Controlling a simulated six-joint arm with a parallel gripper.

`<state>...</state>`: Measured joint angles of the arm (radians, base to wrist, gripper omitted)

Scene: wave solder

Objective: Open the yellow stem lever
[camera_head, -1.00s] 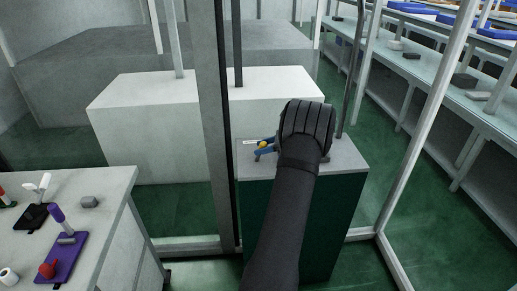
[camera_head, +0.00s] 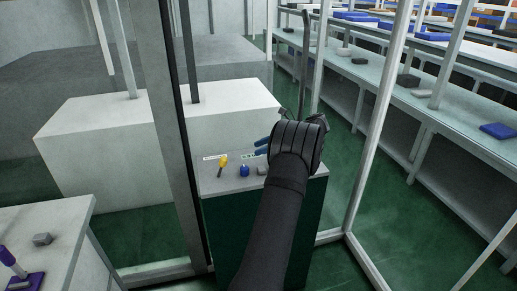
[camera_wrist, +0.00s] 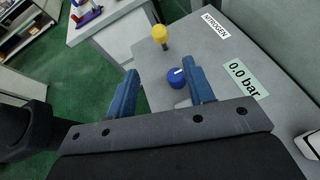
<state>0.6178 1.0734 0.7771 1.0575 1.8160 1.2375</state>
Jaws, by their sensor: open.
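The yellow stem lever (camera_head: 222,163) stands on the grey top of the green cabinet, near its left side. In the wrist view its round yellow knob (camera_wrist: 160,33) and short stem show beyond my fingertips. My gripper (camera_wrist: 160,72) is open, with its two blue fingers apart and nothing held. In the head view my gripper (camera_head: 262,146) is to the right of the lever, apart from it, and my dark wrist hides part of the cabinet top. A blue knob (camera_wrist: 177,77) shows between the fingers in the wrist view, and also in the head view (camera_head: 244,170).
A white NITROGEN label (camera_wrist: 216,23) and a green "0.0 bar" label (camera_wrist: 245,79) lie on the cabinet top. A grey frame post (camera_head: 180,130) stands left of the cabinet; another post (camera_head: 372,120) stands right.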

